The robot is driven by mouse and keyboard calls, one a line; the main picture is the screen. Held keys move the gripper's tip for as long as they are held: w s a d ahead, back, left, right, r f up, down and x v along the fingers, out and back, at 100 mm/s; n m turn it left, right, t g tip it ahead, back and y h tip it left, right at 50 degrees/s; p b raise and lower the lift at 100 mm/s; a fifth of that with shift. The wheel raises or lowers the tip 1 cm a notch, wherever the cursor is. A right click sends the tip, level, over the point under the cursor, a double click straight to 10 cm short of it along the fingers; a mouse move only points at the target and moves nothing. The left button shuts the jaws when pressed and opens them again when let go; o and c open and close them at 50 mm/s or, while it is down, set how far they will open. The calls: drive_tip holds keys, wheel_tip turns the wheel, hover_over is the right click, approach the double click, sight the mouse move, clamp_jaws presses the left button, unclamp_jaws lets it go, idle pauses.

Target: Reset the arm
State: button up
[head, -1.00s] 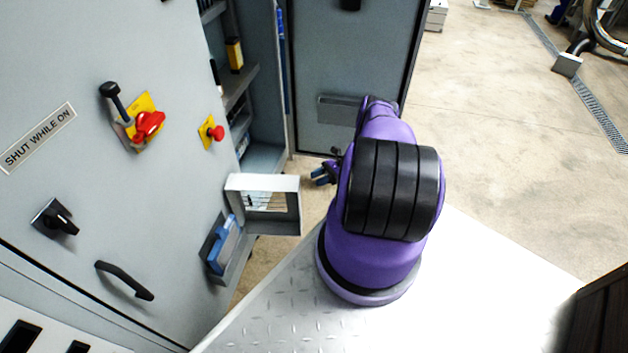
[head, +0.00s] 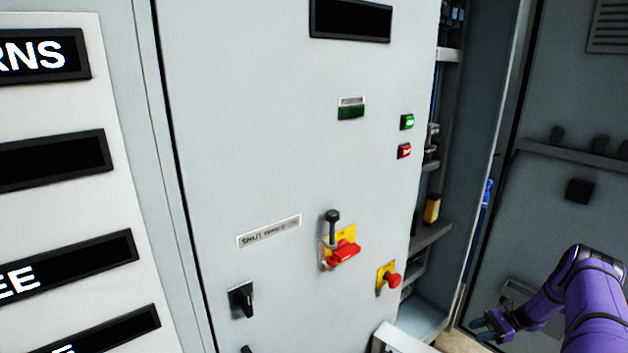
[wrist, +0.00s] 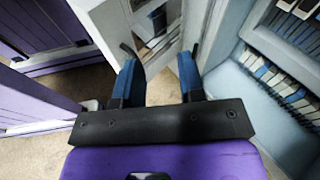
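My purple arm (head: 592,300) shows at the lower right of the head view, bent down towards its gripper (head: 482,326), which is small there. In the wrist view my gripper (wrist: 158,66) has its two blue fingers well apart, with nothing between them. Beyond the fingers is a pale grey frame with an opening (wrist: 108,22). The lower part of my arm is cut off by the head view's edge.
A grey cabinet front (head: 270,150) carries a red rotary handle on a yellow plate (head: 343,252), a red stop button (head: 390,280) and a black knob (head: 241,299). Beside it stands an open cabinet with shelves (head: 430,236). A grey door (head: 575,110) stands behind my arm.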

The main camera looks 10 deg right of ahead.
drive_tip(key=w+a+r+n+g+h, duration=0.2)
drive_tip(key=w+a+r+n, duration=0.15)
drive_tip(key=r, duration=0.85)
drive_tip(key=w+a+r+n+g+h, duration=0.2)
drive_tip(key=w+r, duration=0.2)
drive_tip(key=r, duration=0.7)
drive_tip(key=s+a+r+n+h, duration=0.15)
drive_tip(key=a+r, duration=0.25)
drive_tip(key=r, duration=0.4)
drive_tip(key=a+r+n+h, duration=0.1)
drive_tip(key=a+r+h, duration=0.1)
drive_tip(key=a+r, duration=0.35)
drive_tip(key=a+r+n+h, duration=0.2)
drive_tip(key=a+r, duration=0.1)
drive_tip(key=r, duration=0.6)
drive_tip(key=s+a+r+n+t+h, duration=0.2)
drive_tip(key=s+a+r+n+h, duration=0.2)
drive_tip(key=s+a+r, duration=0.9)
drive_tip(key=s+a+r+n+t+h, duration=0.1)
drive_tip(key=s+a+n+t, duration=0.1)
drive_tip(key=s, duration=0.8)
drive_tip(key=s+a+r+n+t+h, duration=0.1)
drive_tip(key=s+a+r+n+t, duration=0.1)
drive_tip(key=s, duration=0.7)
drive_tip(key=shift+s+a+n+t, duration=0.3)
drive_tip(key=shift+s+a+t, duration=0.05)
drive_tip(key=shift+t, duration=0.15)
